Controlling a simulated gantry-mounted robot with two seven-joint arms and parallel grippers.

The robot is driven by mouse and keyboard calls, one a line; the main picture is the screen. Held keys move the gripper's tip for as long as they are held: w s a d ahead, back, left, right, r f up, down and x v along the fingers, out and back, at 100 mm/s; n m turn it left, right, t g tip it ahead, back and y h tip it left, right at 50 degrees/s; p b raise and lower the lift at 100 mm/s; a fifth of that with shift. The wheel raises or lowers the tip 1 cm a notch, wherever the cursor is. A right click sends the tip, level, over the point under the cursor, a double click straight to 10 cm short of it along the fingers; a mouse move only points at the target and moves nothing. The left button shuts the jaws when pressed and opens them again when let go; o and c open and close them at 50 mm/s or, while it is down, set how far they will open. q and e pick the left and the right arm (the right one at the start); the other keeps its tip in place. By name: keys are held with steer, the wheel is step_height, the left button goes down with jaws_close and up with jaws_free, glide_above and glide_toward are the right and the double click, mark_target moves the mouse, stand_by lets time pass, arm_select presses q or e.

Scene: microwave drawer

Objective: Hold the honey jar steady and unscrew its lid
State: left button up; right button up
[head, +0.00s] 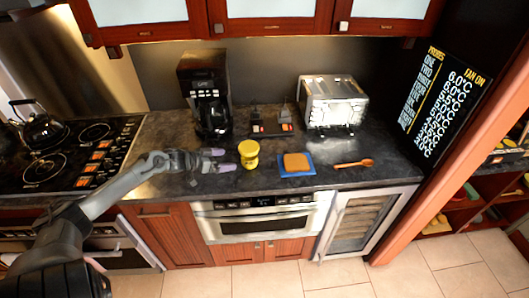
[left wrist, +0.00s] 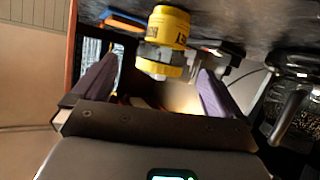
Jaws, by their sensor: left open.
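The yellow honey jar (head: 249,154) stands on the dark countertop, left of the blue mat with the bread. In the left wrist view the jar (left wrist: 168,28) is ahead of my fingers, with a grey band around its middle and yellow at both ends. My left gripper (head: 222,160) is open just left of the jar, its purple fingertips pointing at it. In the left wrist view my left gripper (left wrist: 156,82) has its fingers spread wide with nothing between them; the jar is beyond the tips. My right gripper is not in view.
A coffee maker (head: 207,98) stands behind the gripper and a toaster (head: 332,102) behind right. A slice of bread (head: 297,162) lies on a blue mat (head: 311,172), with a wooden spoon (head: 354,164) to its right. The stove (head: 66,152) is at left.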

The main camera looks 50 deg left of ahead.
mark_target(245, 154)
arm_select(q)
steer(key=shift+m, duration=0.4)
steer(key=shift+w+a+r+b+x, duration=0.1)
steer(key=shift+a+r+b+x, duration=0.1)
steer(key=shift+b+x, duration=0.85)
steer(key=shift+w+a+r+b+x, duration=0.1)
steer(key=shift+a+b+x, duration=0.15)
steer(key=shift+b+x, duration=0.75)
steer(key=shift+w+a+r+b+x, duration=0.15)
steer(key=shift+b+x, duration=0.3)
steer(key=shift+x, duration=1.1)
steer(key=shift+b+x, duration=0.55)
steer(key=shift+x, duration=0.8)
steer(key=shift+b+x, duration=0.35)
steer(key=shift+x, duration=0.85)
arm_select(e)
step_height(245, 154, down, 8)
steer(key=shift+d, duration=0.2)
arm_select(q)
steer(key=shift+d, duration=0.15)
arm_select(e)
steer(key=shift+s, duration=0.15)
arm_select(q)
steer(key=c, duration=1.2)
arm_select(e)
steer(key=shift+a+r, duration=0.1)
